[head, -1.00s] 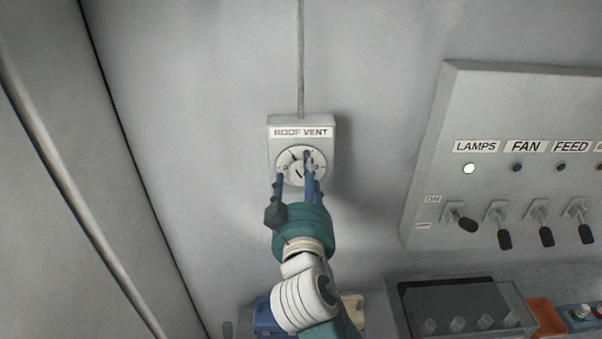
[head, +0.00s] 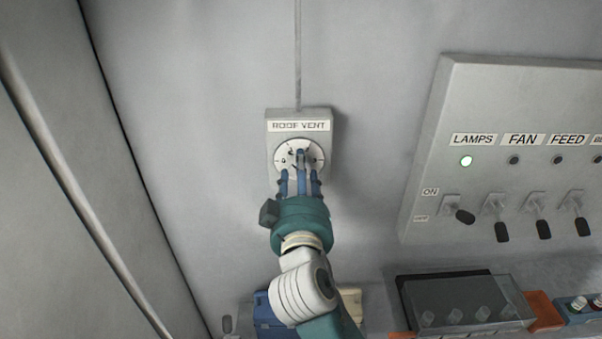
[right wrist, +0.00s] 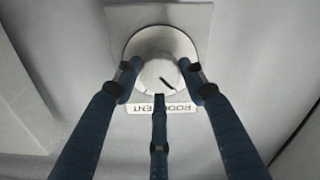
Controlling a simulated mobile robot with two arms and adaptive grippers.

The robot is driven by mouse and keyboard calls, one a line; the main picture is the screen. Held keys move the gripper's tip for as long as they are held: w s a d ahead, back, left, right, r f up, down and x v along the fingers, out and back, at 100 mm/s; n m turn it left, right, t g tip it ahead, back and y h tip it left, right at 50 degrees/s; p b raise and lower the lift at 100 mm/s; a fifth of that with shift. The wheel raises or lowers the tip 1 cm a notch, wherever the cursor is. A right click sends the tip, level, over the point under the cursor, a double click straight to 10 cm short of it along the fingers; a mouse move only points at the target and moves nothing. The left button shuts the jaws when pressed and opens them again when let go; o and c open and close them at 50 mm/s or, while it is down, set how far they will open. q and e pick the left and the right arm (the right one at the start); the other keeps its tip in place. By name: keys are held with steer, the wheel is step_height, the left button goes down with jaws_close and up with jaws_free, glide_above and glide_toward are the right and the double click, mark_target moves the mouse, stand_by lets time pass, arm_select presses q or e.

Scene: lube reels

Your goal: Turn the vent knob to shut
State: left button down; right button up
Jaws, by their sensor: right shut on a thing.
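The roof vent box (head: 273,130) is a small grey box on the wall with a "ROOF VENT" label and a round white dial (head: 284,153). Its knob (right wrist: 155,72) is a pale round cap with a black pointer line, seen in the right wrist view. The line slants there toward the lower right. My right gripper (head: 299,166) has its blue fingers closed around the knob, two at the sides and one at the label side; it also shows in the right wrist view (right wrist: 160,84). The fingers hide most of the knob in the head view. My left gripper is out of view.
A grey switch panel (head: 430,180) with LAMPS, FAN and FEED labels and several levers is on the wall at right. The LAMPS light (head: 467,161) is lit. A dark clear-lidded box (head: 450,300) and a blue box (head: 266,310) stand below. The wall around the vent is clear.

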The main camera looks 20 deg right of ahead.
steer(key=shift+w+a+r+n, duration=0.1)
steer(key=shift+a+r+n, duration=0.05)
steer(key=shift+n, duration=2.25)
steer(key=shift+a+r+n, duration=0.1)
steer(key=shift+n, duration=2.3)
